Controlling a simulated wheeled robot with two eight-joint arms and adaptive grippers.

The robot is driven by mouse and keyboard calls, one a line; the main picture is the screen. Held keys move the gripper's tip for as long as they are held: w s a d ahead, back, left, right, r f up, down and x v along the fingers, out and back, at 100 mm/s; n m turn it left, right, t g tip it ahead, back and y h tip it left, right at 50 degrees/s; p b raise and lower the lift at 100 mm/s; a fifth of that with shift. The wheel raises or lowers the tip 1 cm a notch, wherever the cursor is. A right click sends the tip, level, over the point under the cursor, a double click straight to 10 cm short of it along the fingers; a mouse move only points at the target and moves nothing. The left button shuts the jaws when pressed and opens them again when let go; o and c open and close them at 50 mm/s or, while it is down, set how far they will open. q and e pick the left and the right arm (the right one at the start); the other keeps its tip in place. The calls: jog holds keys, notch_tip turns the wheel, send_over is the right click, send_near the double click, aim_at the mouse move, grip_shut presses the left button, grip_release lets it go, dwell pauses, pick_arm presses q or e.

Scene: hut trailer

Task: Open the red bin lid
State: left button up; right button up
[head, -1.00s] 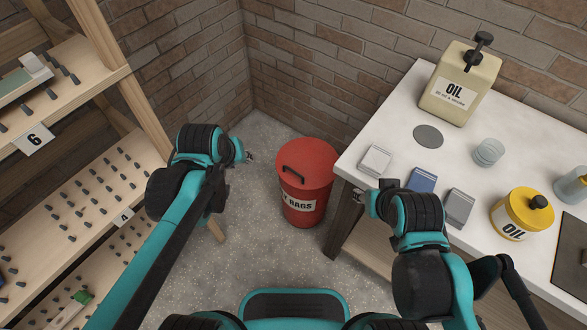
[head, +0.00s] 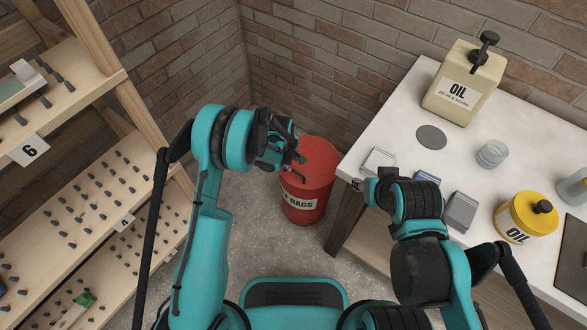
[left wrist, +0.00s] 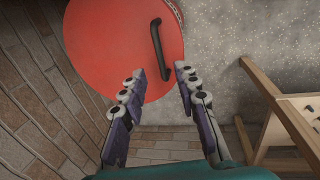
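The red bin (head: 306,197) stands on the floor in the corner between the shelf and the table, with a label reading RAGS. Its round red lid (left wrist: 112,45) lies flat on top and looks closed. The dark bar handle (left wrist: 159,50) shows in the left wrist view, ahead of the fingers. My left gripper (head: 297,158) is over the lid in the head view and hides part of the lid and handle. In the left wrist view my left gripper (left wrist: 159,78) is open, with nothing between its fingers. My right gripper (head: 360,186) is by the table's front edge; its fingers are hard to make out.
The white table (head: 400,150) at right carries an oil canister (head: 462,85), a yellow oil can (head: 524,217), glasses and small boxes. The wooden shelf (head: 90,190) with pegs stands at left. Brick walls close in behind the bin.

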aim_at(294, 171)
pick_arm(q)
jog(key=f+b, duration=0.1)
jog(key=f, duration=0.1)
jog(key=f+b, duration=0.1)
jog(key=f, duration=0.1)
jog(key=w+f+b, duration=0.1)
jog(key=f, duration=0.2)
jog(key=shift+w+d+f, duration=0.1)
jog(key=shift+d, duration=0.3)
grip_shut()
